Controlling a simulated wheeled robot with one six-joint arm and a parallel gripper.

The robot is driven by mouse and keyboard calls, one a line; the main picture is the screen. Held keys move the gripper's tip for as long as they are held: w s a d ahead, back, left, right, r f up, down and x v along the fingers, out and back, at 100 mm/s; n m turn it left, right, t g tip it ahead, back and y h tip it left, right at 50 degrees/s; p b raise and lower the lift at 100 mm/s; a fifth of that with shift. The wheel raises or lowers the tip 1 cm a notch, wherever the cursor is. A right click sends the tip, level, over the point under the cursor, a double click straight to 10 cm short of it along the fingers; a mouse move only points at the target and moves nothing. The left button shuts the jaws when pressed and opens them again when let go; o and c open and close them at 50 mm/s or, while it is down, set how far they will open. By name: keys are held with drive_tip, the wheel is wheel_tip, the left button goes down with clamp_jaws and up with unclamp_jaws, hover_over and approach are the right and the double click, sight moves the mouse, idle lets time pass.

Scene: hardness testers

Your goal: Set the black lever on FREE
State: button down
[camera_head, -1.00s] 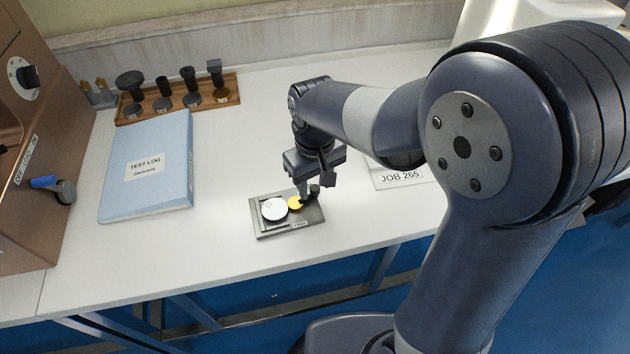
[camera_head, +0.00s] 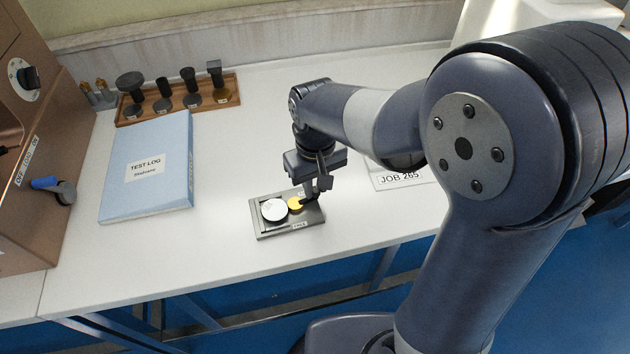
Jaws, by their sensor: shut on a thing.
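A small dark grey fixture (camera_head: 270,234) lies on the bench with a white round disc (camera_head: 275,209) on its left and a yellow disc (camera_head: 295,203) on its right. The black lever (camera_head: 306,203) shows as a short dark piece at the yellow disc's right side. My gripper (camera_head: 309,198) points down at the fixture's right part and is shut on the lever, whose grip is mostly hidden by the fingers. Small labels sit on the fixture's front and back edges; their words are too small to read surely.
A blue TEST LOG binder (camera_head: 147,170) lies to the left, with a wooden rack (camera_head: 127,118) of dark parts behind it. A brown machine (camera_head: 30,190) stands at far left. A JOB 265 sheet (camera_head: 400,179) lies right of my gripper. Bench in front of the binder is clear.

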drive_tip(key=m, duration=0.2)
drive_tip(key=s+m+p, duration=0.1)
drive_tip(key=m, duration=0.1)
drive_tip(key=shift+s+d+r, duration=0.1)
drive_tip(key=shift+s+d, duration=0.1)
drive_tip(key=m, duration=0.1)
drive_tip(key=s+m+p, duration=0.1)
drive_tip(key=m, duration=0.1)
drive_tip(key=shift+s+m, duration=0.1)
drive_tip(key=shift+m, duration=0.2)
drive_tip(key=m, duration=0.1)
drive_tip(key=s+m, duration=0.1)
drive_tip(key=m, duration=0.2)
drive_tip(key=shift+s+a+p, duration=0.2)
drive_tip(key=shift+a+p, duration=0.1)
drive_tip(key=shift+p, duration=0.1)
drive_tip(key=shift+s+a+m, duration=0.15)
drive_tip(key=shift+s+m, duration=0.05)
drive_tip(key=shift+m, duration=0.6)
drive_tip(key=shift+s+a+m, duration=0.15)
drive_tip(key=shift+m, duration=0.65)
drive_tip(key=c, duration=1.3)
unclamp_jaws()
